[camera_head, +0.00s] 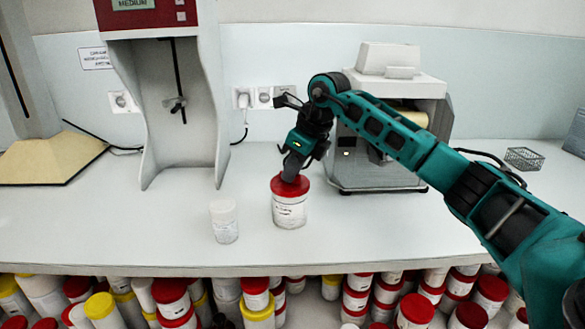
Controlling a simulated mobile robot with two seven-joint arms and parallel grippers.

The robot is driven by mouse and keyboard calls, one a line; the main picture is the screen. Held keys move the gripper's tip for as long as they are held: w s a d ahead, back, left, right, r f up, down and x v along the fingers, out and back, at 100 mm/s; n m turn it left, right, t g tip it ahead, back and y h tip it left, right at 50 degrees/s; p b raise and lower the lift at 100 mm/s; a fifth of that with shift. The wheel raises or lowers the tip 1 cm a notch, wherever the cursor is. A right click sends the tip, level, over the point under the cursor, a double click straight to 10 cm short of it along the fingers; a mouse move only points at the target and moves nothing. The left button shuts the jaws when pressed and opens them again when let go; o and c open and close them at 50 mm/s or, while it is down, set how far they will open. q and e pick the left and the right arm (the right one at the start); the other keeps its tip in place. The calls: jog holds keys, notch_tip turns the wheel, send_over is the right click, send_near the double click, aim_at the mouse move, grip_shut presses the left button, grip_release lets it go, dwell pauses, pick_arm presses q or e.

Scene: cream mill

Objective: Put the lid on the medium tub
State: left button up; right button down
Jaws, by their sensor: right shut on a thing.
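A white tub (289,212) with a printed label stands upright on the counter, just right of the middle of the head view. A red lid (277,184) sits on its top and looks level. I cannot tell whether it is fully pressed down. My right gripper (293,172) points down from above and is shut on the red lid; its fingertips partly hide the lid's top. My left gripper is not in view.
A smaller white tub (224,222) stands to the left. A red and white machine (160,95) and a grey machine (385,150) stand behind. Many lidded tubs fill the space below the counter's front edge (250,271). The counter's left front is clear.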

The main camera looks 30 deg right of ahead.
jog(key=shift+f, duration=0.1)
dwell(0.3)
jog(key=c, duration=0.7)
grip_release()
jog(key=shift+r+p, duration=2.05)
jog(key=shift+r, duration=0.25)
grip_shut()
